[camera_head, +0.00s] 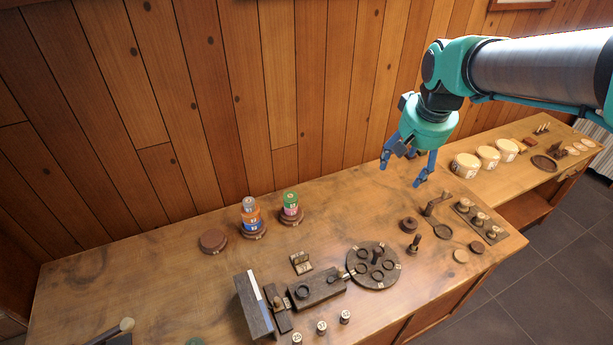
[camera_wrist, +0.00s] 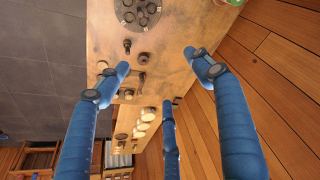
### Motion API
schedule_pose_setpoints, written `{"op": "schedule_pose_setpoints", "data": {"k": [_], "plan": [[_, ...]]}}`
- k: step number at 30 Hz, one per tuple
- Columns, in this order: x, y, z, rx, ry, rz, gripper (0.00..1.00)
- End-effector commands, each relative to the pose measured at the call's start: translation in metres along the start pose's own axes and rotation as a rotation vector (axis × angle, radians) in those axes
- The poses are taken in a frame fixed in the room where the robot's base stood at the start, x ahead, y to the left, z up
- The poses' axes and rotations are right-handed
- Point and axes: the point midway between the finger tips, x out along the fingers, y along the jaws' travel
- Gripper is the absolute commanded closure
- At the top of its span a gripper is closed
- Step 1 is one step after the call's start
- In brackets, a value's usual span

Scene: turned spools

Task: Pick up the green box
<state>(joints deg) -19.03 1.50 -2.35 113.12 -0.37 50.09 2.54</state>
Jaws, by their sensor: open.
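A small green piece with a pale mark (camera_head: 291,198) sits on top of a pink piece (camera_head: 291,210) on a round brown base (camera_head: 292,221) toward the back of the bench. I cannot tell whether it is a box or a round spool. Another green thing (camera_head: 194,342) is cut off at the bottom edge of the head view. My gripper (camera_head: 403,173) is open and empty, above the bench and right of the green piece. In the wrist view, its blue fingers (camera_wrist: 158,72) are spread with nothing between them. A green patch (camera_wrist: 235,2) shows at that view's top edge.
A stack of orange, blue and grey pieces (camera_head: 250,216) stands just left of the green piece. A bare round base (camera_head: 213,240) is further left. A dark turntable (camera_head: 390,258), a dark block (camera_head: 316,291) and an upright panel (camera_head: 253,306) are in front. The wooden wall is close behind.

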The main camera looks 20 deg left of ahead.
Motion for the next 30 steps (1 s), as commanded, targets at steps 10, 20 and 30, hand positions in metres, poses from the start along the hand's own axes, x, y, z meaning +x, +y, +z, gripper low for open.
{"op": "schedule_pose_setpoints", "data": {"k": [10, 20, 30], "plan": [[0.054, -0.06, -0.063, -0.07, -0.048, -0.02, 0.34], [0.117, -0.127, -0.105, -0.135, -0.091, -0.035, 0.34], [0.191, -0.202, -0.13, -0.203, -0.135, -0.046, 0.34]]}}
